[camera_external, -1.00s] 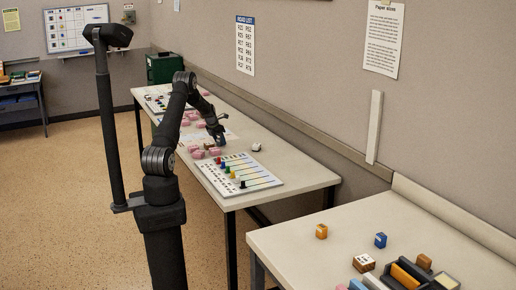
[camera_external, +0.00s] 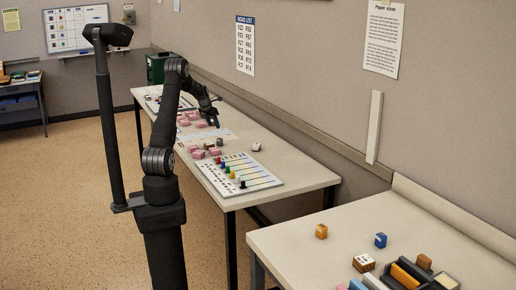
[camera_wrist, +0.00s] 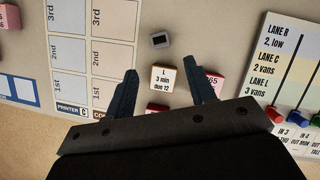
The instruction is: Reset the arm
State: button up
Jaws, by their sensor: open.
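My gripper (camera_external: 213,115) hangs above the long table (camera_external: 310,176) at the wall, fingers pointing down. In the wrist view, my gripper (camera_wrist: 167,84) is open, with its two dark fingers apart and nothing held. A cream block (camera_wrist: 164,78) reading "L, 3 min, due 12" shows on the table below, between the fingers in the picture. A pink block (camera_wrist: 213,79) lies beside it, partly hidden by the right finger. A dark grey block (camera_wrist: 160,40) lies farther up the picture.
A board with coloured pegs (camera_external: 240,174) lies at the table's near end. A small white block (camera_external: 257,147) stands behind it. Several pink blocks lie around the table's middle. A nearer table (camera_external: 300,261) holds an orange block (camera_external: 321,231) and a blue block (camera_external: 381,240).

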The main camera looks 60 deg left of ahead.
aim_at(219, 139)
dwell(0.4)
jog(key=x, duration=1.2)
jog(key=shift+f, duration=0.1)
jog(key=shift+r, duration=1.35)
